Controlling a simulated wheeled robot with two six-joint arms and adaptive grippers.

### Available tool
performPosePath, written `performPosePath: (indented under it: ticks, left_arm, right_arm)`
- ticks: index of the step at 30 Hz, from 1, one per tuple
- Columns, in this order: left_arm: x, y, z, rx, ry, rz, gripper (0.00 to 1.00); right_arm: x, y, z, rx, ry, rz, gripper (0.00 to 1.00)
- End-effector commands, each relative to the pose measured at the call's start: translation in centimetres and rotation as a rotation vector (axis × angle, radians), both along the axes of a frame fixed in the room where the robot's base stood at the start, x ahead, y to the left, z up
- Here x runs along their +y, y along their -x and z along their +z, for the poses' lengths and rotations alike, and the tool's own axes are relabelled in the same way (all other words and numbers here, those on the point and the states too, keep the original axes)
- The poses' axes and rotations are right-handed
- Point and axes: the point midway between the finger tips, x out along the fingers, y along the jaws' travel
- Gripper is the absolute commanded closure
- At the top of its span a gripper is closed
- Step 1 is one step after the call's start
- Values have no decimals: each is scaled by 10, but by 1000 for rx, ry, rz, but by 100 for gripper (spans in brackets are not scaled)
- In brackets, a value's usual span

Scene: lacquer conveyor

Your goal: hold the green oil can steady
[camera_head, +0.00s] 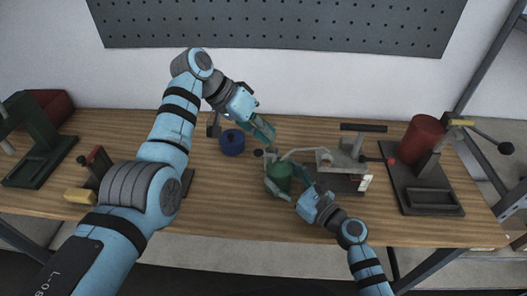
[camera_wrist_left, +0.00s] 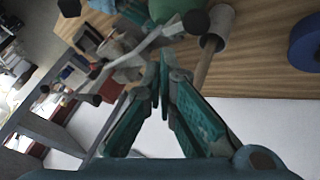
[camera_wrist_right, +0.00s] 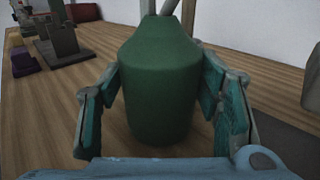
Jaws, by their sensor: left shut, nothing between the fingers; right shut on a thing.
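The green oil can (camera_head: 281,176) stands upright on the wooden bench, its thin grey spout (camera_head: 305,152) pointing right. My right gripper (camera_head: 283,187) is shut around the can's body. In the right wrist view the can (camera_wrist_right: 160,85) sits between both fingers, with its top cut off by the frame. My left gripper (camera_head: 269,138) is shut and empty, above the bench just behind the can. In the left wrist view its fingertips (camera_wrist_left: 162,62) meet, and part of the green can (camera_wrist_left: 178,10) shows beyond them at the top edge.
A blue ring-shaped roll (camera_head: 232,143) lies left of the can. A grey vise (camera_head: 345,165) stands close on its right. A red cylinder (camera_head: 425,139) on a dark press is farther right. A dark green press (camera_head: 40,140) stands far left.

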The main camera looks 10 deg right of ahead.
Motion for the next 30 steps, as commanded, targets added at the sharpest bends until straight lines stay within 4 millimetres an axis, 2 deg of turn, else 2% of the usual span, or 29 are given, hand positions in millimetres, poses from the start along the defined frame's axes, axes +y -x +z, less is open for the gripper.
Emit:
performPosePath:
  ticks: [6, 30]
  left_arm:
    - [2, -1, -13, -1, -1, 0, 100]
    - [2, -1, -14, 0, 0, 0, 100]
  right_arm:
    - [0, 0, 0, 1, 0, 0, 77]
    - [0, 0, 0, 1, 0, 0, 77]
